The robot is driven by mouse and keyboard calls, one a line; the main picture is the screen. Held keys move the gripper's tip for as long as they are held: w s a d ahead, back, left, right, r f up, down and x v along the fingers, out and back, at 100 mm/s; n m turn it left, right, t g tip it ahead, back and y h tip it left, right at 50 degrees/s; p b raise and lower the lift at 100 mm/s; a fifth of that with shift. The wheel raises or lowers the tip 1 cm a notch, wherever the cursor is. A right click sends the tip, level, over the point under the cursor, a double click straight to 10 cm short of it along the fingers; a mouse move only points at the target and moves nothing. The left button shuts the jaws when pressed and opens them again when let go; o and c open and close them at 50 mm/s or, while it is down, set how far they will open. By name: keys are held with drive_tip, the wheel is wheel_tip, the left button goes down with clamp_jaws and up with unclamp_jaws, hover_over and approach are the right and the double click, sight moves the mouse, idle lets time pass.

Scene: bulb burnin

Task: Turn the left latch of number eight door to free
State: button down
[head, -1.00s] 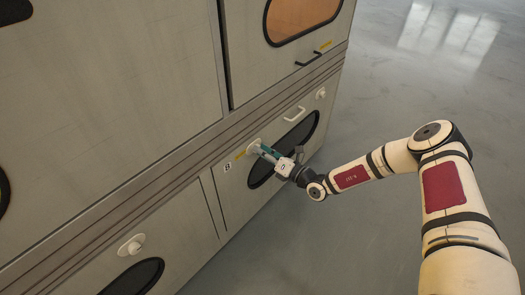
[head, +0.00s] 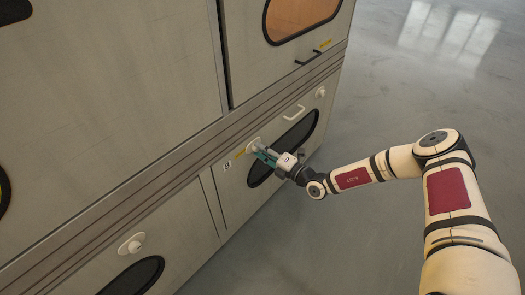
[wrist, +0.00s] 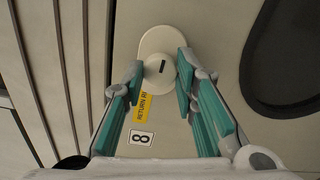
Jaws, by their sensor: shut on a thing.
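The number eight door (head: 235,192) is shut in the lower row of the cabinet, with an "8" label (head: 227,166) near its left corner. Its left latch (wrist: 160,69) is a round cream knob with a short dark mark, on a pale rounded plate. In the head view the latch (head: 253,144) is mostly behind the fingers. My gripper (wrist: 161,71) has its green-padded fingers shut on the knob, one on each side. In the head view my gripper (head: 259,150) reaches the door from the right. In the wrist view the dark mark stands upright in the picture.
A yellow label (wrist: 146,107), partly hidden by a finger, sits beside the latch. The door also has a white handle (head: 294,112), a dark window (head: 298,135) and a right latch (head: 320,92). Another latch (head: 131,244) is on the neighbouring door. Grey floor (head: 400,100) is clear to the right.

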idle(0.3)
drive_tip(key=c, duration=1.3)
unclamp_jaws()
drive_tip(key=shift+d, duration=0.1)
drive_tip(key=v, duration=1.2)
drive_tip(key=shift+s, duration=0.1)
